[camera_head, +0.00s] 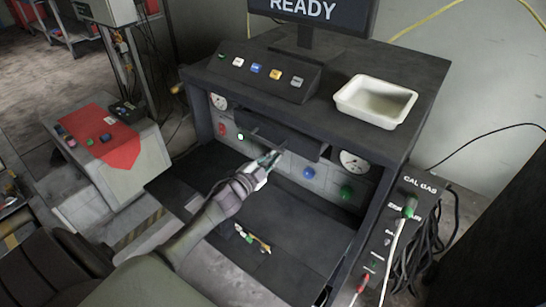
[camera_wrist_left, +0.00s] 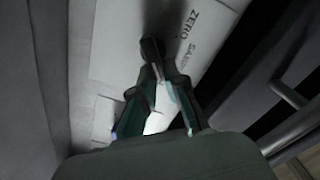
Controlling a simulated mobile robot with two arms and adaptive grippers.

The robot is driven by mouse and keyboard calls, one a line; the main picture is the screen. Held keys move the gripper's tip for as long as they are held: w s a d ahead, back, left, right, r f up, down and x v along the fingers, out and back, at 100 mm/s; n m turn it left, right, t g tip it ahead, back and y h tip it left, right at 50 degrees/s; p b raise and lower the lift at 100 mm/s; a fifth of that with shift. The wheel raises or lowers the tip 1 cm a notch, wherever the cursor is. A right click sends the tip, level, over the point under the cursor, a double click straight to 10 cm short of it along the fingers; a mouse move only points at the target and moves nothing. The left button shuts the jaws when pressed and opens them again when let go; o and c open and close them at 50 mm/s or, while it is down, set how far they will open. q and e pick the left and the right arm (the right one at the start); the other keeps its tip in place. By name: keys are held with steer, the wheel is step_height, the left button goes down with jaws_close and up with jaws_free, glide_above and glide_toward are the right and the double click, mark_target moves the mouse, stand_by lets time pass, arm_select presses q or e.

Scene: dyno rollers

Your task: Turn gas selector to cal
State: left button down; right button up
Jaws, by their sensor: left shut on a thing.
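The gas selector panel is a light plate low in the dark console. In the left wrist view the white label plate (camera_wrist_left: 112,45) reads ZERO and part of a word like SAMP; no CAL mark shows. My left gripper (camera_head: 273,158) reaches into the console recess, below the dark drawer-like ledge. It also shows in the left wrist view (camera_wrist_left: 153,62), with its fingers closed together on a small dark piece, apparently the selector's knob (camera_wrist_left: 151,46). The fingers cover most of the knob, so its pointing direction is hidden. My right gripper is not in view.
A white tray (camera_head: 375,101) stands on top. A CAL GAS panel (camera_head: 420,187) with hoses is at right. The lower shelf is mostly clear.

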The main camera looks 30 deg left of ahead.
arm_select(q)
steer(key=c, duration=1.2)
jaws_free()
steer(key=shift+s+a+f, duration=0.15)
steer(key=shift+f, duration=0.3)
steer(key=shift+a+r, duration=0.1)
steer(key=shift+a, duration=0.05)
steer(key=shift+s, duration=0.35)
steer(key=s, duration=0.7)
steer(key=s+a, duration=0.1)
steer(key=s, duration=0.3)
steer(key=shift+s, duration=0.1)
